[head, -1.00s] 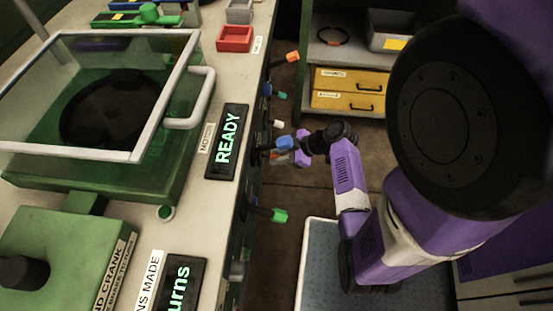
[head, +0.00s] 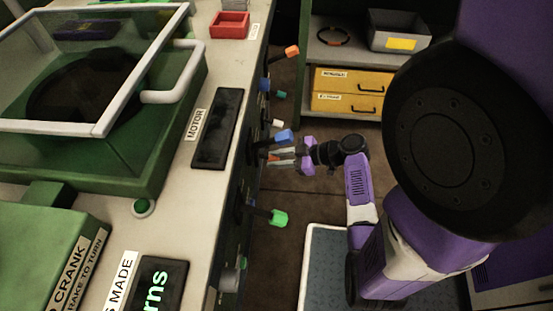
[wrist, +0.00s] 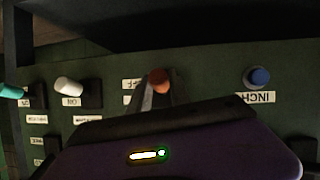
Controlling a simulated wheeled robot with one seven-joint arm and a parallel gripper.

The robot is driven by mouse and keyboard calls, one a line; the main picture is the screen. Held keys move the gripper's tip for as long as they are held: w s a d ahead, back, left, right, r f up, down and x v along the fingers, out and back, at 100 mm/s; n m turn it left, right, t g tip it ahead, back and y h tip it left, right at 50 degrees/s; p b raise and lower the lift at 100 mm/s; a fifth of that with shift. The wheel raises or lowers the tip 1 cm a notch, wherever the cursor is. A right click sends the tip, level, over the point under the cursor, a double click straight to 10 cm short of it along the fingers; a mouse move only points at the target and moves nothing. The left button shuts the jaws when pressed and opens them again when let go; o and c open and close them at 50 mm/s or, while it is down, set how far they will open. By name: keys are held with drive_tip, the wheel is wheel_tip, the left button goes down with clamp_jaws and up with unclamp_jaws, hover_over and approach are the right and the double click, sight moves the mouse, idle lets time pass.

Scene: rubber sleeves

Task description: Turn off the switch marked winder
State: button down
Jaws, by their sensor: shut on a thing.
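An orange-tipped switch (wrist: 159,78) sits on the dark green panel in the wrist view, above my purple gripper body. My gripper (head: 276,158) is at the side of the machine in the head view, shut on this switch; a small patch of orange shows between its fingers. Upside-down labels (wrist: 131,84) stand to the left of the switch in the wrist view. I cannot read the word winder on any label. My gripper body hides the lower middle of the panel.
In the wrist view, a blue button (wrist: 258,77) marked INCH is to the right; a white-tipped switch (wrist: 69,86) and a teal one (wrist: 10,91) are left. Green-tipped (head: 278,218) and blue-tipped (head: 284,136) levers stick out near my gripper. The MOTOR display (head: 216,128) is dark.

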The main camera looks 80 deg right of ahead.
drive_tip(key=c, duration=1.2)
unclamp_jaws()
drive_tip(key=shift+s, duration=0.1)
drive_tip(key=p+v, duration=0.1)
drive_tip(key=v, duration=0.6)
drive_tip(key=shift+s+r, duration=0.15)
drive_tip(key=shift+s, duration=0.1)
